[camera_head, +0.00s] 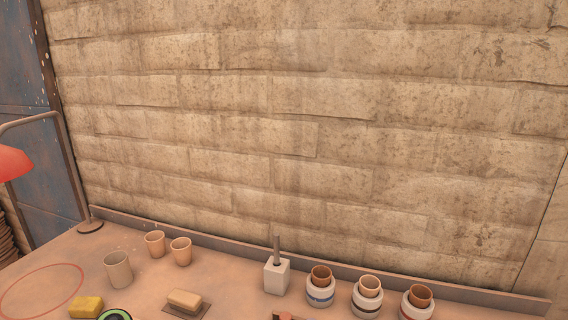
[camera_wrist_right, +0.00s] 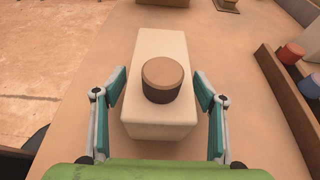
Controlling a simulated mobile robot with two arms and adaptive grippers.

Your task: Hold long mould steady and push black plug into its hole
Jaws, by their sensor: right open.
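In the right wrist view a long cream mould (camera_wrist_right: 160,45) lies lengthwise, pointing away from me. A short dark cylindrical plug (camera_wrist_right: 161,78) with a brown top stands upright on its near half. I cannot tell whether its lower end is in a hole. My right gripper (camera_wrist_right: 160,84) is open, with one teal finger on each side of the mould and plug. Gaps show between the fingers and the mould. In the head view I cannot pick out the mould or plug. My left gripper is in neither view.
A wooden rack (camera_wrist_right: 272,68) with blue and reddish pieces stands right of the mould. In the head view, cups, a white block with a rod (camera_head: 277,278) and banded jars (camera_head: 320,293) line the back ledge (camera_head: 230,240). A yellow sponge (camera_head: 86,307) lies front left.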

